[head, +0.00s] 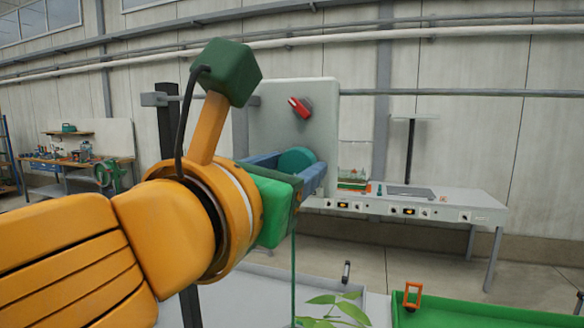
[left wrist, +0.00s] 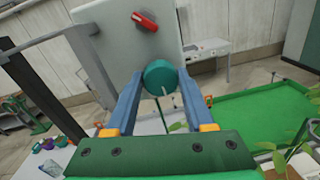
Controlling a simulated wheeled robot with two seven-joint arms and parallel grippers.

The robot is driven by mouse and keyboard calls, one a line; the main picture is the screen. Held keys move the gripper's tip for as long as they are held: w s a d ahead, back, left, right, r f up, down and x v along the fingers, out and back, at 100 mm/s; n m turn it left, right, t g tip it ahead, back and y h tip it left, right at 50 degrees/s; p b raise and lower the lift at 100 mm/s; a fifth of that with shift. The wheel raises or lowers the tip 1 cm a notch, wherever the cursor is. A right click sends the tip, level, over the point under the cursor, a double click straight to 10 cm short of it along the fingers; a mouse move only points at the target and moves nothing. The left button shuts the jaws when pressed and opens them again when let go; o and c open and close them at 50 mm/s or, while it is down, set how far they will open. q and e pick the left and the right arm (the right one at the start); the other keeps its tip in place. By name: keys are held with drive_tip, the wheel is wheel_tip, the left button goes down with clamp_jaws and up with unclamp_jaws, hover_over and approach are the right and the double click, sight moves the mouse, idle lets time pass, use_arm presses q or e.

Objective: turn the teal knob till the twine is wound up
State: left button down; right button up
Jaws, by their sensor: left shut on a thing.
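The teal knob (head: 297,160) sticks out from the lower part of a pale grey panel (head: 270,118). My left gripper (head: 306,166) is shut on the knob, with one blue finger on each side; the left wrist view shows the knob (left wrist: 160,76) between the fingertips. A thin dark green twine (head: 293,262) hangs straight down below the knob. It also shows in the left wrist view (left wrist: 161,112), running down from under the knob. Its lower end is not clear. My right gripper is not in view.
A red handle (head: 300,107) sits on the panel above the knob. A leafy plant (head: 335,308) stands below, beside a green tray (head: 490,306) with an orange clip (head: 412,296). A bench (head: 430,205) stands behind to the right, a workbench (head: 75,160) far left.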

use_arm(q)
drive_tip(key=m+b, duration=0.2)
drive_tip(key=m, duration=0.1)
drive_tip(key=m+b, duration=0.1)
drive_tip(key=m, duration=0.2)
drive_tip(key=shift+m, duration=0.3)
drive_tip(key=m, duration=0.4)
drive_tip(key=shift+s+d+y+b, duration=0.1)
drive_tip(key=shift+d+y+b, duration=0.05)
drive_tip(key=shift+y+b, duration=0.25)
drive_tip(key=shift+d+m, duration=0.1)
drive_tip(key=shift+m, duration=2.5)
drive_tip(key=shift+f+y, duration=0.1)
drive_tip(key=shift+y, duration=0.2)
drive_tip(key=shift+c, duration=1.8)
unclamp_jaws()
drive_tip(key=shift+o, duration=0.4)
drive_tip(key=shift+s, duration=0.15)
